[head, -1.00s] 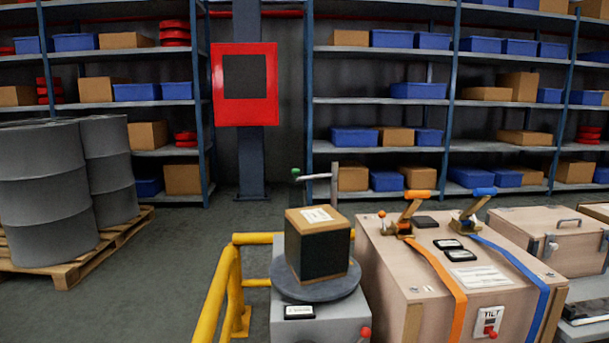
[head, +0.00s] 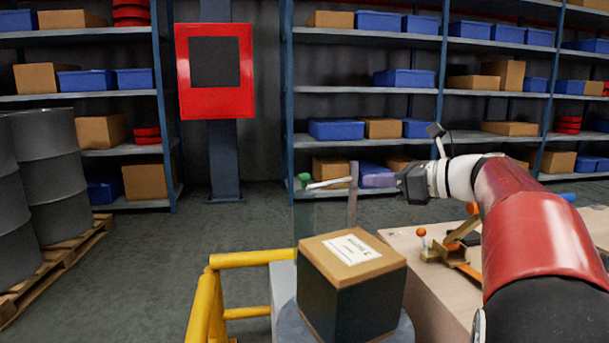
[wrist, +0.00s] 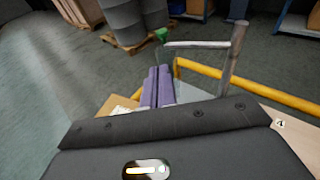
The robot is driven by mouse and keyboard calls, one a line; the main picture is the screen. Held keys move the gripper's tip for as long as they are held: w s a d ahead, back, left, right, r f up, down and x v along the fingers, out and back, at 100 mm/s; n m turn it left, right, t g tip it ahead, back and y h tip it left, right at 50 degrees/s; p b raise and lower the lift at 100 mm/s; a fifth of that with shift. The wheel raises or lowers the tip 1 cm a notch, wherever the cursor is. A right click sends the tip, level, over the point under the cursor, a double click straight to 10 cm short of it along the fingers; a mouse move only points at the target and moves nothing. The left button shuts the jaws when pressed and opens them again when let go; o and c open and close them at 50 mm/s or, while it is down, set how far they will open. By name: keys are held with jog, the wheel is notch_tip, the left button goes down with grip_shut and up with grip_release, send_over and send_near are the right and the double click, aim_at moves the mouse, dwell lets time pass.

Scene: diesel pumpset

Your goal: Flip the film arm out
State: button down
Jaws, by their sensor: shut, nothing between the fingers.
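The film arm (head: 328,183) is a thin pale bar with a green knob (head: 304,177) at its left end. Its right end meets an upright grey post (head: 352,195) behind the carton. A faint see-through sheet hangs below the bar. My gripper (head: 402,183) is right of the post in the head view, pointing left, its fingertips hard to make out. In the wrist view its two purple fingers (wrist: 158,70) lie together with nothing between them. There the green knob (wrist: 161,34) and bar (wrist: 197,44) appear just beyond the fingertips; I cannot tell the gap.
A carton (head: 352,285) with a dark-wrapped lower part stands on a round grey turntable (head: 290,325). A yellow rail (head: 205,310) is left of it. A wooden crate (head: 430,300) with an orange-handled latch lies right, under my arm. Shelves and a red-framed panel (head: 215,70) stand behind.

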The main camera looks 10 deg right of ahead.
aim_at(309, 177)
jog(key=shift+w+d+r, duration=0.2)
jog(key=shift+w+r, duration=0.05)
jog(key=shift+w, duration=0.1)
jog(key=x, duration=1.4)
jog(key=shift+a, duration=0.1)
